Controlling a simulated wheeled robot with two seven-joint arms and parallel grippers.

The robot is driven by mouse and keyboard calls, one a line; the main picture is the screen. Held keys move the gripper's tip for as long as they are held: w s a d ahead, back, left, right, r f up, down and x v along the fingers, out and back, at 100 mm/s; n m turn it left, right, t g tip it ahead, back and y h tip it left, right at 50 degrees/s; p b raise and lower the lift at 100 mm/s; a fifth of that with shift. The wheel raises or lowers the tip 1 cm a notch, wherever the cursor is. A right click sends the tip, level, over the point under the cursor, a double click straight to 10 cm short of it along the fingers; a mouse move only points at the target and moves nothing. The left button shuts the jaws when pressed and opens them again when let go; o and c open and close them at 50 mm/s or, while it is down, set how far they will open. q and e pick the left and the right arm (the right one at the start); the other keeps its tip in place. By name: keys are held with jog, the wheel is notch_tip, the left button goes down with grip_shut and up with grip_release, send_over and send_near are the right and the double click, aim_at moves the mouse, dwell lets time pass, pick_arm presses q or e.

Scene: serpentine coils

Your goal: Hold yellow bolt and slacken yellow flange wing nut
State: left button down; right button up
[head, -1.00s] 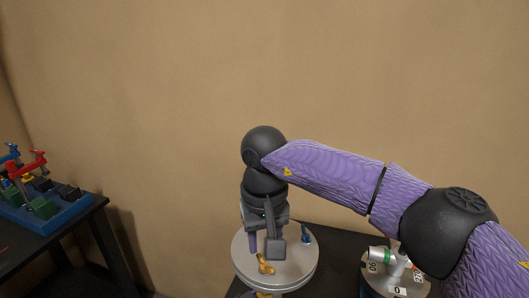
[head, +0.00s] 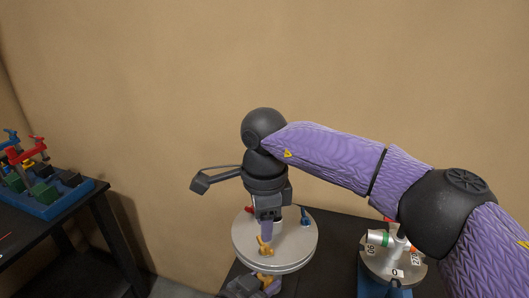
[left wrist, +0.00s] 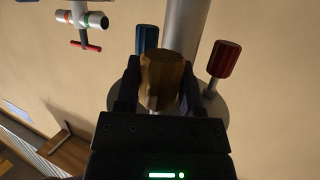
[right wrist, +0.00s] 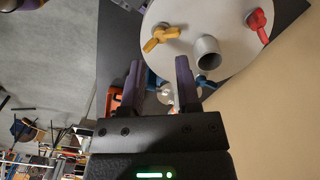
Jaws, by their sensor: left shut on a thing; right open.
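The yellow flange wing nut (head: 265,246) sits on top of the round grey plate (head: 299,236), near its front edge. It also shows in the right wrist view (right wrist: 160,37). The yellow bolt (left wrist: 162,75) has a ribbed head under the plate, and my left gripper (left wrist: 160,85) is shut on it. In the head view the left gripper (head: 250,287) is partly cut off below the plate. My right gripper (head: 267,238) points down over the plate, close to the yellow wing nut. In the right wrist view its fingers (right wrist: 158,70) are apart and empty, with the wing nut beyond their tips.
A red wing nut (right wrist: 258,22), a blue wing nut (head: 305,216) and a grey pipe stub (right wrist: 207,52) share the plate. Red (left wrist: 225,58) and blue (left wrist: 147,38) bolt heads flank the yellow one below. A valve stand (head: 392,262) is at the right, a blue clamp tray (head: 50,207) at the left.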

aim_at(265, 246)
jog(key=m, duration=1.3)
jog(key=shift+f, duration=2.1)
grip_shut()
